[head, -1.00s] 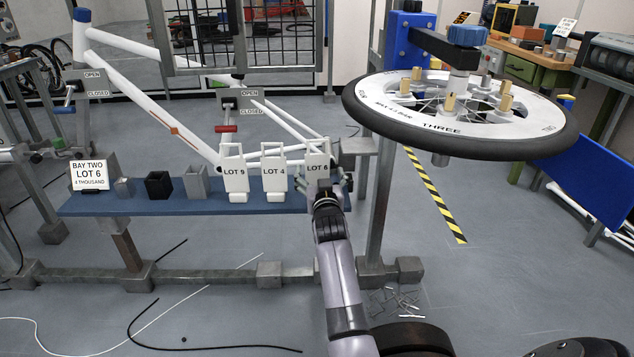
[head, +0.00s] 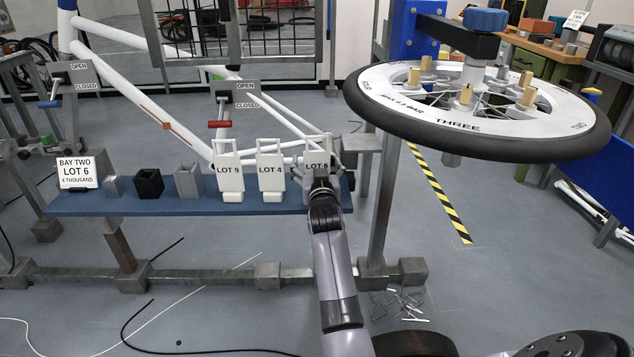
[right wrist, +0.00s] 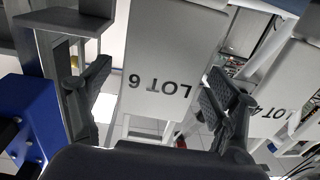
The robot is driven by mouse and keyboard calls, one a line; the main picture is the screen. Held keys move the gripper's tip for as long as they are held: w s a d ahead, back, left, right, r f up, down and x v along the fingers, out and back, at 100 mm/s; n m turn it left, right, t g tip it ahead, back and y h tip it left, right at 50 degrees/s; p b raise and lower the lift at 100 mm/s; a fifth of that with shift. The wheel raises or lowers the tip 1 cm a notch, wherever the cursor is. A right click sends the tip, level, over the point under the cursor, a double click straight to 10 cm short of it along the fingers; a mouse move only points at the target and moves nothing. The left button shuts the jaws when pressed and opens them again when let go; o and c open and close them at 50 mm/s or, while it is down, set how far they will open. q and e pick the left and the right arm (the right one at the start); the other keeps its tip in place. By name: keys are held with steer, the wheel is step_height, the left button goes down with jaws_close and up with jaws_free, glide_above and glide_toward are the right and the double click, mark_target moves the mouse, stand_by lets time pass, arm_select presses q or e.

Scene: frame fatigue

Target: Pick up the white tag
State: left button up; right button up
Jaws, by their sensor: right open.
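Three white tags stand in a row on the blue shelf (head: 240,207): LOT 9 (head: 229,182), LOT 4 (head: 271,183) and LOT 6 (head: 317,160). My right gripper (head: 320,178) is in front of the LOT 6 tag and hides its lower part. In the right wrist view the right gripper (right wrist: 158,95) is open, with the LOT 6 tag (right wrist: 165,50) between its two fingers, apart from both. The LOT 4 tag (right wrist: 275,95) is beside it, upside down in that view. My left gripper is not in view.
A BAY TWO LOT 6 sign (head: 77,172) and small metal blocks (head: 189,180) share the shelf. A white frame (head: 150,108) rises behind. A spoked wheel (head: 470,125) hangs at right, close to my right arm's side. A post (head: 381,195) stands right of the tags.

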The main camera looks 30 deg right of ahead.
steer(key=shift+c, duration=0.6)
steer(key=c, duration=1.6)
steer(key=shift+o, duration=0.2)
steer(key=shift+r, duration=0.1)
